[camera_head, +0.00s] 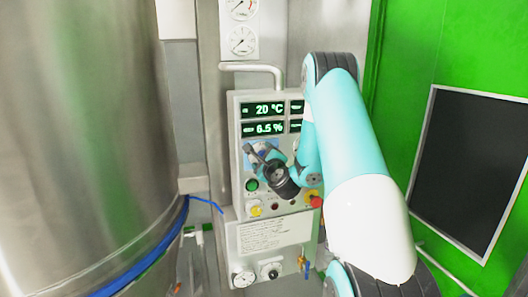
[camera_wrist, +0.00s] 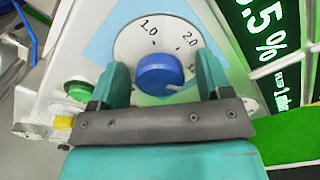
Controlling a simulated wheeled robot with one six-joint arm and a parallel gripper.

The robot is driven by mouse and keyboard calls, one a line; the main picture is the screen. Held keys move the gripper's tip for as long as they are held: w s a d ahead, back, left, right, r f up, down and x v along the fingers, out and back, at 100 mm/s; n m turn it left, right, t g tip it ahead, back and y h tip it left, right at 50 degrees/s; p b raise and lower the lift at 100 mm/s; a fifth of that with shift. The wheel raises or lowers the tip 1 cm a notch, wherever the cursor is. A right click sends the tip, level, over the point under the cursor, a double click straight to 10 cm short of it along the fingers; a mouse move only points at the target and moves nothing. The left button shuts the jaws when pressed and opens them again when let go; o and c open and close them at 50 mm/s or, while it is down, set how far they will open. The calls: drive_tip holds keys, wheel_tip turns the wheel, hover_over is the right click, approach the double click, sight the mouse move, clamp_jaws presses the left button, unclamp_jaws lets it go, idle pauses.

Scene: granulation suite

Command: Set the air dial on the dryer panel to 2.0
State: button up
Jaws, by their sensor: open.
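The dryer panel (camera_head: 236,160) stands upright in the middle of the head view. The air dial shows in the wrist view as a blue knob (camera_wrist: 160,74) on a round white face (camera_wrist: 133,47) marked 1.0 and 2.0. A small pale mark shows at the knob's lower right edge; I cannot tell the exact setting. My gripper (camera_wrist: 162,66) is open, with one teal finger on each side of the knob. Gaps show between fingers and knob. In the head view my gripper (camera_head: 263,152) is at the panel and hides most of the dial.
Displays (camera_head: 264,109) reading 20 °C and 6.5 % are above the dial. A green button (camera_head: 251,185), yellow button (camera_head: 256,210) and red knob (camera_head: 316,202) sit below. A handle bar (camera_head: 252,67) juts out above. A large steel vessel (camera_head: 85,130) stands left.

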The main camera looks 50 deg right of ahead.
drive_tip(key=c, duration=0.9)
drive_tip(key=shift+c, duration=0.2)
drive_tip(key=n+b, duration=0.2)
drive_tip(key=n, duration=0.3)
drive_tip(key=shift+f+n+b, duration=0.1)
drive_tip(key=shift+n+b, duration=0.2)
drive_tip(key=n+b, duration=0.3)
drive_tip(key=n, duration=0.2)
drive_tip(key=shift+n+b, duration=0.4)
drive_tip(key=shift+n, duration=0.3)
drive_tip(key=o, duration=0.9)
